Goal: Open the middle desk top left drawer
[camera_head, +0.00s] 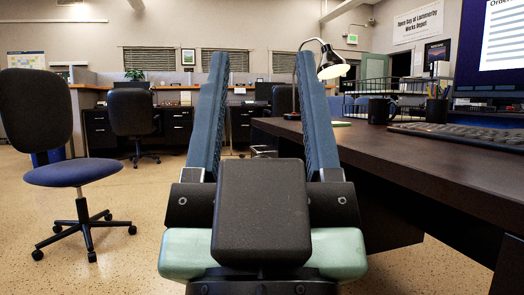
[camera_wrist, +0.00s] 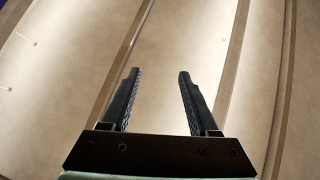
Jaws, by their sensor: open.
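My gripper (camera_head: 262,115) is open and empty in the head view, its two long blue-grey fingers pointing up and forward. It also shows open in the wrist view (camera_wrist: 158,85), against a beamed ceiling. Desks with dark drawer fronts stand at the back of the room: a drawer unit (camera_head: 101,130) on the left, another (camera_head: 176,125) right of the far chair, and one (camera_head: 242,122) seen between my fingers. I cannot tell which is the middle desk's top left drawer. All are well beyond my gripper, and no drawer is visibly pulled out.
A blue office chair (camera_head: 75,165) stands near on the left, and a dark chair (camera_head: 131,115) stands before the far desks. A near desk (camera_head: 440,165) with a lamp (camera_head: 331,65), mugs and keyboard (camera_head: 465,135) fills the right. Speckled floor (camera_head: 135,200) is open between.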

